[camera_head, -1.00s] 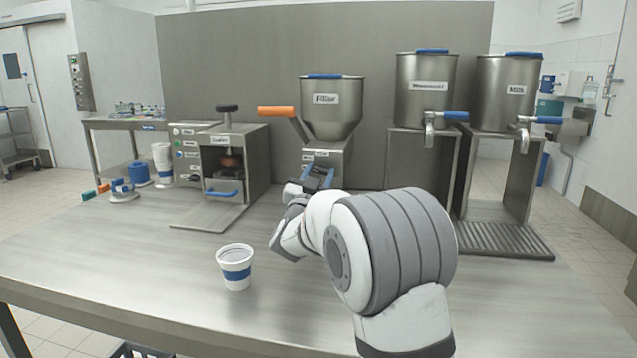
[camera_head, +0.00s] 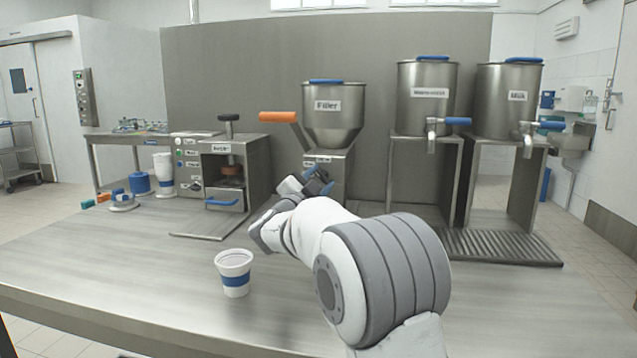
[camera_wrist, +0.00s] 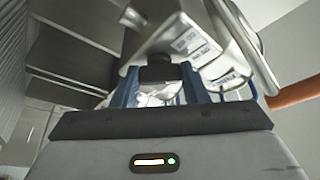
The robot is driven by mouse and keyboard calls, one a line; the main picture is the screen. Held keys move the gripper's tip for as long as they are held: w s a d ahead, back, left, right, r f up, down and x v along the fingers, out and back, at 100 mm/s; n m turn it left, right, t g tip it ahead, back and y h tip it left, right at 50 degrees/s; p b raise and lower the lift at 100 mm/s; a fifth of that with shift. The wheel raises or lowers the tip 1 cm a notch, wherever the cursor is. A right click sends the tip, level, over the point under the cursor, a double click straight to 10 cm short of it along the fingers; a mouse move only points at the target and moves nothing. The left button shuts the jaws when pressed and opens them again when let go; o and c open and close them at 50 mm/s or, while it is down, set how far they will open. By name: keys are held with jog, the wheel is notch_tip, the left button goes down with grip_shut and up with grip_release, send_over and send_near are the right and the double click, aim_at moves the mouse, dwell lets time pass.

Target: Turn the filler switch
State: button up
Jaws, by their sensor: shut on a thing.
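The filler is a steel funnel (camera_head: 333,118) labelled "Filler" on a grey base (camera_head: 330,163), at the back middle of the table. An orange lever (camera_head: 278,117) sticks out at its left. My gripper (camera_head: 320,181) is at the front of the base, partly hidden by my wrist. In the wrist view its blue fingers (camera_wrist: 160,76) are shut on a dark knob, the filler switch (camera_wrist: 158,68), on the filler's front. The switch's exact angle is hard to tell. The orange lever shows at the right there (camera_wrist: 297,93).
A white cup with a blue band (camera_head: 235,273) stands upright on the table (camera_head: 120,270), left of my arm. A sealer-like machine (camera_head: 222,176) is left of the filler. Two labelled steel tanks (camera_head: 427,98) (camera_head: 507,101) stand on frames at the right, over a grated tray (camera_head: 500,247).

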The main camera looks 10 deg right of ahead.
dwell(0.3)
jog(key=o, duration=1)
notch_tip(320, 180, up, 10)
jog(key=p, duration=0.3)
jog(key=shift+a, duration=0.1)
